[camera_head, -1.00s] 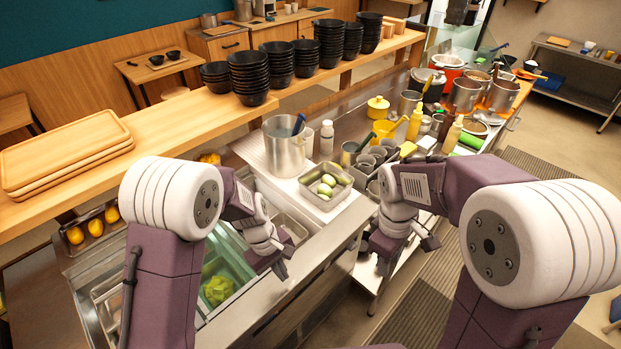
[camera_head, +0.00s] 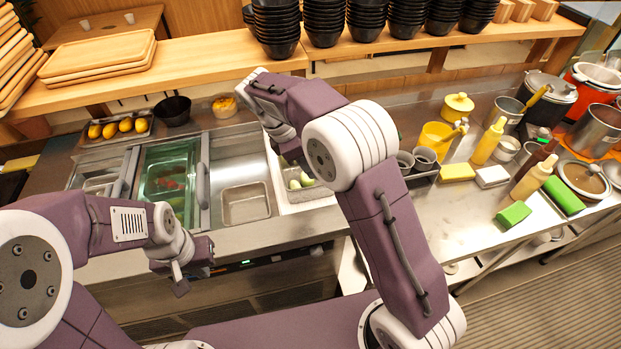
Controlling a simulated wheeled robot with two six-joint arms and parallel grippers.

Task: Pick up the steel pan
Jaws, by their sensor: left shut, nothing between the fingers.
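A shallow rectangular steel pan (camera_head: 246,205) sits empty in the counter, right of the glass-lidded well. A second steel pan (camera_head: 318,194) with pale green vegetables lies to its right, mostly hidden by my right arm. I cannot tell which of them the task names. My left gripper (camera_head: 180,283) is shut and empty, in front of the counter's front edge, below and left of the empty pan. My right arm reaches across the counter with its wrist above the vegetable pan. Its gripper (camera_head: 293,158) is mostly hidden, so its jaws cannot be read.
Stacked black bowls (camera_head: 275,28) and wooden trays (camera_head: 98,58) stand on the raised shelf behind. A tray of yellow items (camera_head: 124,126) and a black bowl (camera_head: 173,111) are at the back left. Bottles, pots and sponges (camera_head: 458,172) crowd the right counter.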

